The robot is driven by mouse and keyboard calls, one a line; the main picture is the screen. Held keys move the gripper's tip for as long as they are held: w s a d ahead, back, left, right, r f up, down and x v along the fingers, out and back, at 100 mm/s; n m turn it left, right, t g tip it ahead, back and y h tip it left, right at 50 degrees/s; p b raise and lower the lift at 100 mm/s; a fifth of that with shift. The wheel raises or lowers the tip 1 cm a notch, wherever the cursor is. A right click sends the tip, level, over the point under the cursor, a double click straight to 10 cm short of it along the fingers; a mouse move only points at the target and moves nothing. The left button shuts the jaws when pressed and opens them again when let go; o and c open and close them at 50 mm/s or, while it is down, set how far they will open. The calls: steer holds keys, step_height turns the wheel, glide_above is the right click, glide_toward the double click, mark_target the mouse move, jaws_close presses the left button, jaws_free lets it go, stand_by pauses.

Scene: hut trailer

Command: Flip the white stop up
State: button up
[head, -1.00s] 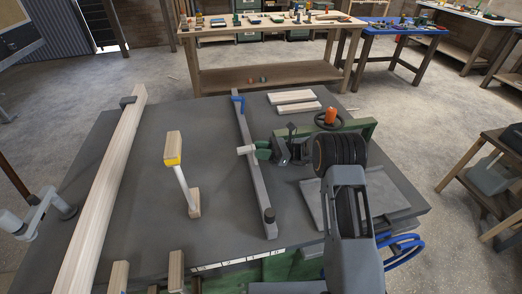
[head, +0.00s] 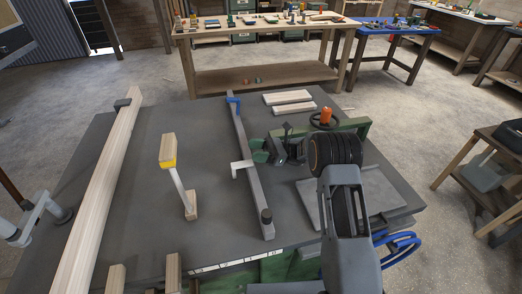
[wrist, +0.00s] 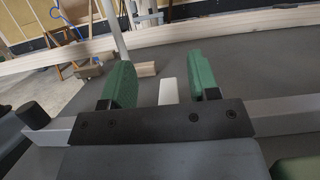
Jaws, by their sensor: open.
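The white stop (head: 241,167) is a small bent piece on the long grey rail (head: 250,190) on the dark table. In the head view its flat arm lies across the rail, with a short leg bent down on the left side. My gripper (head: 261,150) is just beyond it and to the right of the rail, its green fingers pointing left. In the wrist view the two green fingers (wrist: 160,66) are spread apart. The white stop (wrist: 168,91) shows in the gap between them, its lower part hidden by the dark gripper plate. I cannot tell whether a finger touches it.
A blue stop (head: 233,100) sits at the rail's far end, and a black knob (head: 266,216) at its near end. A long timber (head: 100,190) lies farther left. Two pale boards (head: 290,102) lie beyond my gripper.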

steer(key=s+d+r+p, duration=0.2)
steer(key=s+d+r, duration=0.2)
steer(key=s+r, duration=0.9)
steer(key=shift+s, duration=0.25)
steer(key=shift+a+f, duration=0.1)
